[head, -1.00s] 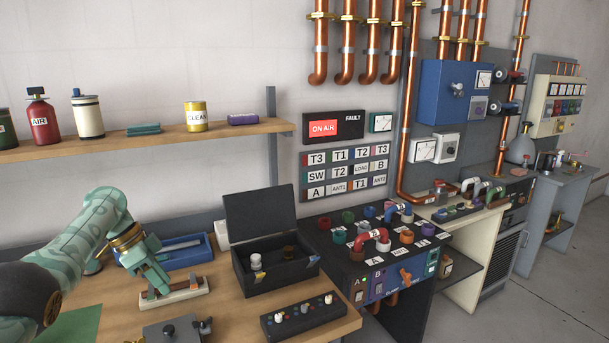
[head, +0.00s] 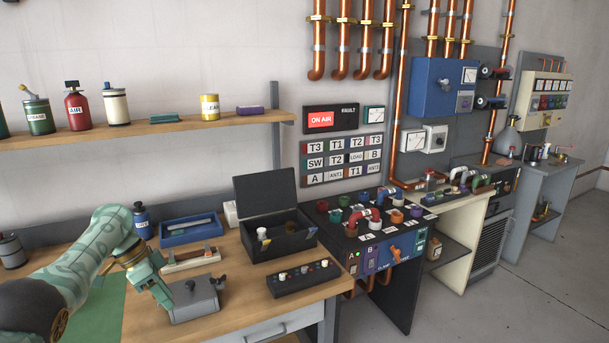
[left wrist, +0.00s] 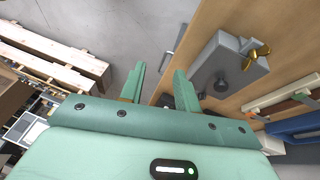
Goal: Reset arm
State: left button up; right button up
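My left arm comes in from the left in the head view. Its pale green gripper (head: 163,303) points down beside the left side of a grey metal box (head: 196,302) with knobs on the workbench (head: 225,318). In the left wrist view the two fingers of my left gripper (left wrist: 158,72) stand apart with nothing between them. The grey box (left wrist: 226,72) is to the right of the fingers there, apart from them. The floor shows behind the fingers. My right gripper is in no view.
A cream block (head: 190,261) with a brown top, a blue tray (head: 190,231), an open black case (head: 280,245) and a black knob panel (head: 303,280) sit on the bench. A shelf (head: 160,131) with bottles hangs above. The wooden bench front has bare room.

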pick_arm(q)
jog(key=s+f+n+y, duration=0.1)
jog(key=s+f+n, duration=0.1)
jog(key=s+f, duration=0.75)
jog(key=s+f+n+y, duration=0.2)
jog(key=s+f, duration=0.2)
jog(key=f, duration=1.1)
jog(key=s+f+n+y, duration=0.15)
jog(key=s+f, duration=0.45)
jog(key=f, duration=0.6)
jog(key=s+d+f+n, duration=0.1)
jog(key=s+f, duration=0.4)
jog(key=s, duration=0.3)
jog(key=s+d+f+n, duration=0.1)
jog(key=s+f, duration=0.5)
jog(key=s, duration=0.2)
jog(key=s+d+f, duration=0.1)
jog(key=s+d, duration=0.1)
jog(key=s, duration=1)
jog(key=s+d+f+t, duration=0.1)
jog(key=s+d+f, duration=0.1)
jog(key=s, duration=1)
jog(key=shift+d+f, duration=0.2)
jog(key=shift+d, duration=0.05)
